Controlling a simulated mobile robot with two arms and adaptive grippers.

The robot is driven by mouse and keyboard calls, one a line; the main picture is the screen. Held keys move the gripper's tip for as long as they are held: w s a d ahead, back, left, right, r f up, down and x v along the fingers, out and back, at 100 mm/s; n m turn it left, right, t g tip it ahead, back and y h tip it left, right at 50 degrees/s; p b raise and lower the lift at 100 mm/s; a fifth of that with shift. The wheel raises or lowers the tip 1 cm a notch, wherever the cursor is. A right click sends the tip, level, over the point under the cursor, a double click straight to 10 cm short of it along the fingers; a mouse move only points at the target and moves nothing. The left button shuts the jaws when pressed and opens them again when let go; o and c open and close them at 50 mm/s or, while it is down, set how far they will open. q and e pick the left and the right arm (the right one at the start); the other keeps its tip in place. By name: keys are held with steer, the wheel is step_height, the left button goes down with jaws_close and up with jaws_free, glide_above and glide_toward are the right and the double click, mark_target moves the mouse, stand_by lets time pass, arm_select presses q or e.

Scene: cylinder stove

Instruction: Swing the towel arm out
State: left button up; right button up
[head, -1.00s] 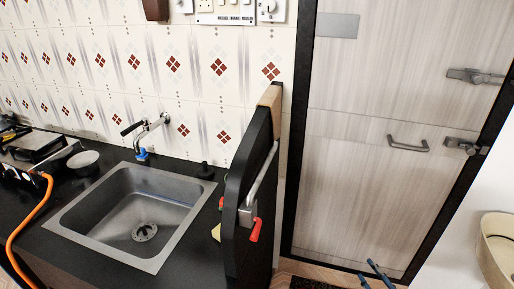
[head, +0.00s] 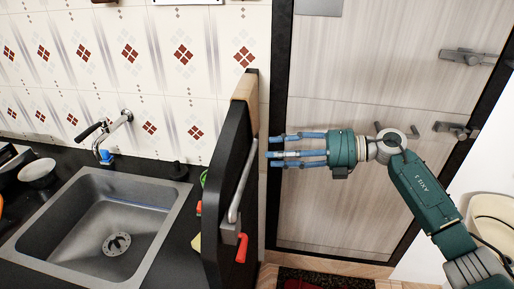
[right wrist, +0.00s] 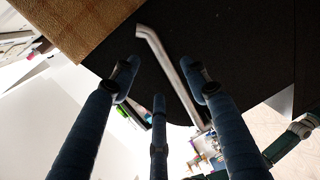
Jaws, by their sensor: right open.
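The towel arm (head: 241,183) is a slim silver metal bar on the right face of a black upright panel (head: 224,205). My right gripper (head: 277,148) has green and blue parts and points left at the panel, level with the bar's upper part. It is open and empty, apart from the bar. In the right wrist view the bar (right wrist: 172,75) shows beyond and between the spread fingers. My left gripper is not in view.
A steel sink (head: 95,225) with a tap (head: 107,132) is set in the black counter left of the panel. A pale wooden door (head: 350,70) with metal latches stands behind my right arm. A beige basin (head: 490,222) is at the far right. A dark mat (head: 325,280) lies below.

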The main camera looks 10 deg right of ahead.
mark_target(254, 153)
steer(key=p+x, duration=0.1)
steer(key=x, duration=0.3)
steer(key=shift+w+a+f, duration=0.1)
steer(key=shift+w+a, duration=0.15)
steer(key=shift+w, duration=0.1)
steer(key=shift+a+f, duration=0.1)
steer(key=shift+a, duration=0.25)
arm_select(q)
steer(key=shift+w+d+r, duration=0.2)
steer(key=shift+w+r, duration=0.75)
arm_select(e)
steer(key=shift+w+a+f, duration=0.1)
steer(key=shift+w, duration=0.05)
steer(key=c, duration=1.1)
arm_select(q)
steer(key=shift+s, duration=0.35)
arm_select(e)
jaws_close()
